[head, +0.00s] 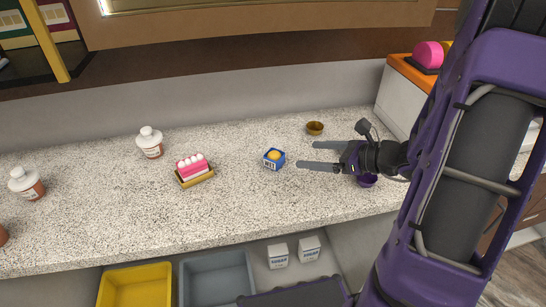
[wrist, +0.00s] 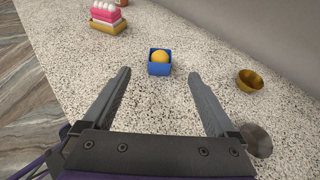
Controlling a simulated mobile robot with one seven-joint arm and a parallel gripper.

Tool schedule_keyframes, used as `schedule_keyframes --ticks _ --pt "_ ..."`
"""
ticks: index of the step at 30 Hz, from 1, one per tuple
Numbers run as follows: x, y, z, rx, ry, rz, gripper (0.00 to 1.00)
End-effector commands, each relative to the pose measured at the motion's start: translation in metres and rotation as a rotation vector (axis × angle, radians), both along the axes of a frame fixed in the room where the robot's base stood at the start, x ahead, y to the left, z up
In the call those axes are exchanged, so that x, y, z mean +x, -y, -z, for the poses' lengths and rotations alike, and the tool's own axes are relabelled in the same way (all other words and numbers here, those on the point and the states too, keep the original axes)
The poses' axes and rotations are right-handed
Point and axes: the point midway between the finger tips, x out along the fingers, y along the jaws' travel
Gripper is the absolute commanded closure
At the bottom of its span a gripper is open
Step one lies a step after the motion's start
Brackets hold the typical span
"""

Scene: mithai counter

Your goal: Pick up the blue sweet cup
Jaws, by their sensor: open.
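The blue sweet cup (head: 273,160) is a small square blue cup with a round yellow sweet in it. It stands upright on the speckled counter (head: 240,205). In the wrist view the blue sweet cup (wrist: 159,66) sits just beyond the fingertips, roughly centred between them. My gripper (head: 307,155) is open and empty, to the right of the cup in the head view, with its fingers pointing at it. The wrist view shows both fingers of my gripper (wrist: 159,74) spread wide. The cup and fingers appear apart.
A small brown bowl (head: 315,128) stands behind my gripper, near the wall. A gold tray (head: 197,178) with a pink block and white balls is left of the cup. White-capped jars (head: 150,143) stand further left. Below the counter are yellow (head: 136,287) and grey bins (head: 216,277).

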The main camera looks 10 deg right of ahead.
Motion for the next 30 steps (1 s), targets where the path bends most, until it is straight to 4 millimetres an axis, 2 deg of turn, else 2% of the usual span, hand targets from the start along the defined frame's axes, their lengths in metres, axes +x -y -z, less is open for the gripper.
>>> schedule_keyframes --ticks 12,21,30 --pt "0.057 -0.059 0.036 0.000 -0.003 -0.007 0.07" --pt "0.074 -0.075 0.046 -0.002 -0.001 -0.005 0.07" --pt "0.100 -0.099 0.067 -0.002 -0.001 -0.006 0.07"
